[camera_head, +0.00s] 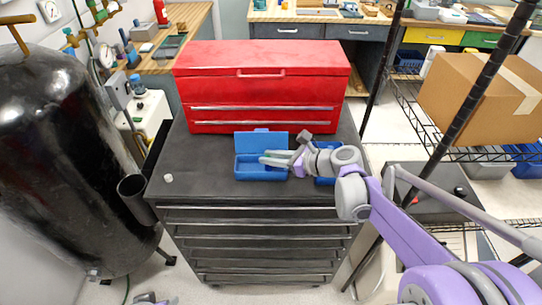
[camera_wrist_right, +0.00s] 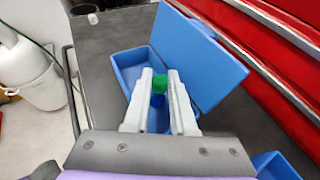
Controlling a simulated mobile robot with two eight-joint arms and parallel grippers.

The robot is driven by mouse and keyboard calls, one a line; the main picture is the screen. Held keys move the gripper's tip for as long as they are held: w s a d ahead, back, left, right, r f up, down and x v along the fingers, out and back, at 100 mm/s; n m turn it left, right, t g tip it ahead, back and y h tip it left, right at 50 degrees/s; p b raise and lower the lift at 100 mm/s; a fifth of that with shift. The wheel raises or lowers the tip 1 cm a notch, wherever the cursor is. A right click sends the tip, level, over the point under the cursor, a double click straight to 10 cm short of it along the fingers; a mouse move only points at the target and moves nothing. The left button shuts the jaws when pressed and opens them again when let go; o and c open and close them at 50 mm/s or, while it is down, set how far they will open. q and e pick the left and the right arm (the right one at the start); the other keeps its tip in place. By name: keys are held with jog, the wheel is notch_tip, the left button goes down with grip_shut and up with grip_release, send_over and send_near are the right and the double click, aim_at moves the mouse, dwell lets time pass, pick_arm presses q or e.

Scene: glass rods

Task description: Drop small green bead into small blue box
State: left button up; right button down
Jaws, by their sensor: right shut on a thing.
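The small green bead (camera_wrist_right: 159,86) sits between the fingertips of my right gripper (camera_wrist_right: 160,80), which is shut on it. In the wrist view the bead is seen against the inside of an open blue box (camera_wrist_right: 128,62), whose hinged lid (camera_wrist_right: 205,55) stands up. In the head view my right gripper (camera_head: 268,160) reaches in from the right over that blue box (camera_head: 246,172); the bead is too small to make out there. The bead's exact height over the box floor cannot be told. My left gripper's fingers do not show.
A second blue box (camera_head: 325,181) is partly hidden behind my right wrist. A red toolbox (camera_head: 262,90) stands behind, on the dark cabinet top (camera_head: 205,170). A small white object (camera_head: 168,177) lies at the left, with clear surface around it.

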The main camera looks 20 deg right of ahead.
jog(key=c, duration=0.7)
grip_release()
jog(key=shift+o, duration=0.2)
jog(key=shift+s+d, duration=0.1)
jog(key=v, duration=1)
jog(key=shift+s+d+r, duration=0.2)
